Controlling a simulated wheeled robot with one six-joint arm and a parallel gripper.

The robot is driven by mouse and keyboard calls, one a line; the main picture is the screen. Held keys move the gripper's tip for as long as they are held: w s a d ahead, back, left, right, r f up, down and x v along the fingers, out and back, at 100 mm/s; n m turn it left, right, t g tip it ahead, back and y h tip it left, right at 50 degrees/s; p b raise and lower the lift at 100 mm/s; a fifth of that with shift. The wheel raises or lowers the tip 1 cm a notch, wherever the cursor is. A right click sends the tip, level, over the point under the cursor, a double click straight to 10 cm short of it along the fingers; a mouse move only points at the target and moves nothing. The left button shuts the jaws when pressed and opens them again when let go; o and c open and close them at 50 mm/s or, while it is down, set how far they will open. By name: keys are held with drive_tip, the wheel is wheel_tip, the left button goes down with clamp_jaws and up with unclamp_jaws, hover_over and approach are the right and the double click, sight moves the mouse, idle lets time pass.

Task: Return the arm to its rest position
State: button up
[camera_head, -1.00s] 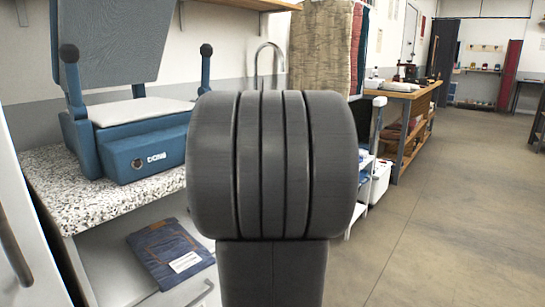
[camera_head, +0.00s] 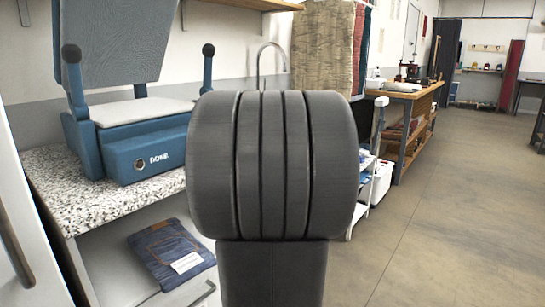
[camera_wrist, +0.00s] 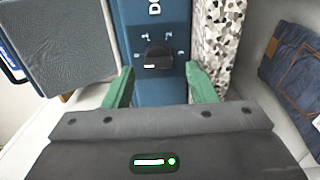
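My gripper (camera_wrist: 160,80) shows in the wrist view with its two green fingers apart and nothing between them. Beyond them is the front of a blue press (camera_wrist: 162,20) with a dark knob (camera_wrist: 158,57). How far the fingers are from the press is hard to tell. In the head view the blue press (camera_head: 147,153) stands on a speckled counter with its grey upper plate (camera_head: 112,40) raised. My arm's large grey joint fills the middle of the head view, and my gripper is not seen there.
The speckled counter (camera_head: 60,190) is at the left. Folded jeans (camera_head: 172,252) with a white label lie on the shelf below; they also show in the wrist view (camera_wrist: 297,75). A wooden workbench (camera_head: 405,95) stands behind to the right. The floor (camera_head: 440,220) at right is clear.

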drive_tip(key=p+v, duration=0.2)
drive_tip(key=v, duration=1)
drive_tip(key=b+x, duration=0.3)
drive_tip(key=x, duration=1.1)
drive_tip(key=shift+w+a+f+b, duration=0.1)
drive_tip(key=shift+w+a+b, duration=0.15)
drive_tip(key=shift+b, duration=0.05)
drive_tip(key=shift+d+r+m+p, duration=0.1)
drive_tip(key=shift+r+m+p, duration=0.25)
drive_tip(key=shift+m+p, duration=0.45)
drive_tip(key=shift+r+m+p, duration=0.1)
drive_tip(key=shift+m+p, duration=0.2)
drive_tip(key=shift+p, duration=0.25)
drive_tip(key=m+p, duration=0.4)
drive_tip(key=m, duration=0.1)
drive_tip(key=m+p, duration=0.5)
drive_tip(key=m, duration=0.1)
drive_tip(key=shift+d, duration=0.1)
drive_tip(key=m+p, duration=0.2)
drive_tip(key=m, duration=0.1)
